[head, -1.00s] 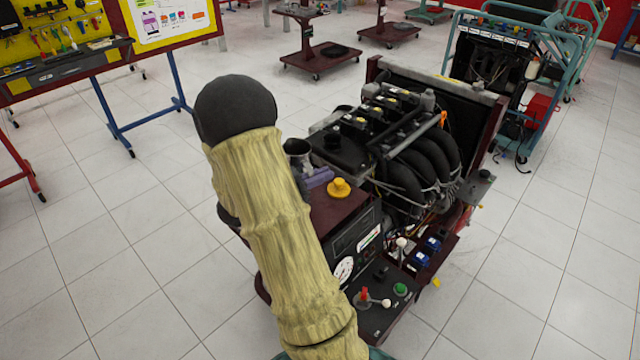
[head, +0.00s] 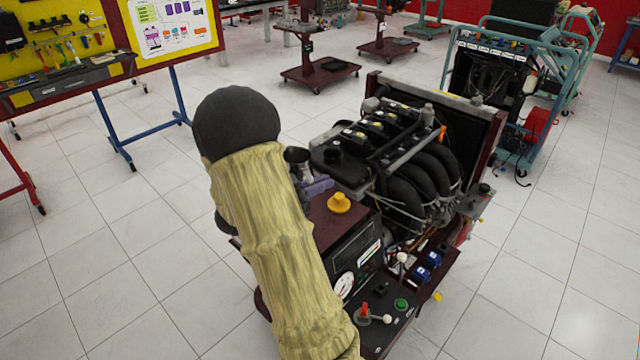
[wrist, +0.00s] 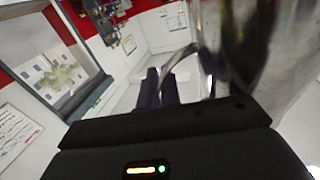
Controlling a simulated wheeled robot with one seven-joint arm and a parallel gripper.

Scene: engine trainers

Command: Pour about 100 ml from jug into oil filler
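The metal jug (wrist: 245,45) fills the right of the wrist view, with its curved handle (wrist: 180,55) at the fingers. My gripper (wrist: 160,88) has two dark purple fingers close together, seemingly shut on that handle. In the head view the jug's dark mouth (head: 298,155) shows just right of my arm, close to the engine's left end, looking roughly upright. My gripper (head: 318,186) is mostly hidden there behind my arm. A black round neck (head: 333,154) on the dark engine cover looks like the oil filler, just right of the jug. The jug's contents are not visible.
A yellow cap (head: 339,203) sits on the maroon box in front of the engine (head: 400,150). A control panel with levers (head: 375,318) is nearer. Tool boards (head: 55,50) stand at left, another trainer (head: 490,80) at right. The tiled floor between is open.

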